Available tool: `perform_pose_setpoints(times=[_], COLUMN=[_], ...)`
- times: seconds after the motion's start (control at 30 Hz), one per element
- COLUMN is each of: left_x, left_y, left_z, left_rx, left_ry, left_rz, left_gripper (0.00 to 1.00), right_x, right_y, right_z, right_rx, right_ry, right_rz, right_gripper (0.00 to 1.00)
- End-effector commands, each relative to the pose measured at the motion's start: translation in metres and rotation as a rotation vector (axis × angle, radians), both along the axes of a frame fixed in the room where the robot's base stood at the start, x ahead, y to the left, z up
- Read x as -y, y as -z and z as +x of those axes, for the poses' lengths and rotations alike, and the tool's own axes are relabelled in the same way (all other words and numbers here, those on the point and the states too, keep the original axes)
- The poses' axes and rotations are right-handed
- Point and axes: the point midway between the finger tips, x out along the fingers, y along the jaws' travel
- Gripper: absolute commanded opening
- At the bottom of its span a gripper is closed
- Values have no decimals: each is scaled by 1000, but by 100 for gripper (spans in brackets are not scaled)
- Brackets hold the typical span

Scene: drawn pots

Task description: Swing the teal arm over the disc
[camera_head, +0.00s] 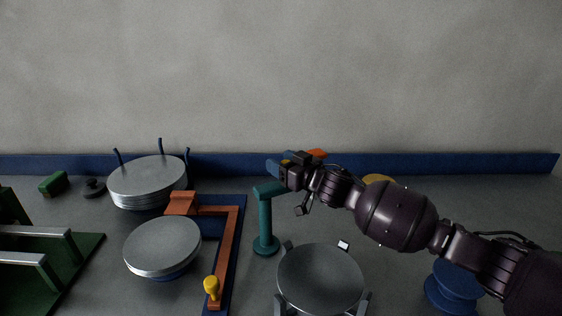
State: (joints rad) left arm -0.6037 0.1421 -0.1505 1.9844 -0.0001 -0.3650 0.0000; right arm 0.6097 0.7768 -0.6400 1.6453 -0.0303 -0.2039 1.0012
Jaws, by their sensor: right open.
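The teal arm (268,188) sticks out to the right from the top of an upright teal post (265,222) on a round base. Its right end is hidden behind my right gripper. The grey disc (320,275) lies flat on a stand with several short legs, in front and to the right of the post. My right gripper (286,174) is open at the top of the teal arm. I cannot tell whether it touches the arm. My left gripper is not in view.
Stacked grey discs (148,180) stand at the back left. A green rack (85,255) is at far left, a blue spool (455,285) at right. A blue strip (480,165) runs along the wall.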

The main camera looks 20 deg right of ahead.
Motion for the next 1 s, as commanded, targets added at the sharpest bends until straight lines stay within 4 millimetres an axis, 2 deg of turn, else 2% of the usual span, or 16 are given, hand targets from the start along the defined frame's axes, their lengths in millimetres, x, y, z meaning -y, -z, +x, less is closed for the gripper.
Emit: perform_pose_setpoints(times=[0.37, 0.73, 1.0], left_x=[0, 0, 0], left_y=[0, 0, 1], left_z=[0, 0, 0], left_rx=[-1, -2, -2], left_ry=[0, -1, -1], left_rz=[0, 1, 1], left_gripper=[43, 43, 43], right_x=[-3, -2, -2], right_y=[1, 1, 1], right_z=[4, 4, 6], right_rx=[-1, -1, 0], right_ry=[0, 0, 8], right_rz=[0, 0, 1], right_gripper=[56, 0, 0])
